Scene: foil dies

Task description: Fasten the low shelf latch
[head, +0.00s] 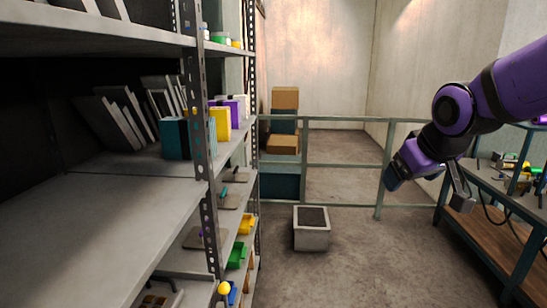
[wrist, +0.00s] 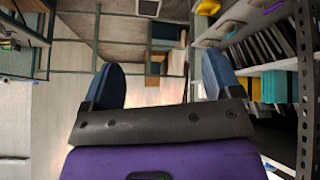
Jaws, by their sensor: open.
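The metal shelf rack (head: 212,150) stands on the left in the head view. On its lower levels are flat grey-brown plates with small parts on them (head: 230,200), and a yellow ball-shaped knob with blue below it (head: 224,288) near the bottom edge. I cannot tell which of these, if any, is the low shelf latch. My gripper (head: 428,188) is at the right, in the air, well apart from the rack. In the wrist view my gripper (wrist: 165,75) shows two blue fingers spread wide with nothing between them.
A grey open box (head: 311,232) stands on the floor in front of a green-grey railing (head: 345,165). A workbench (head: 490,185) with tools is at the right. Yellow and green bins (head: 240,240) sit on the rack. The floor between rack and bench is mostly clear.

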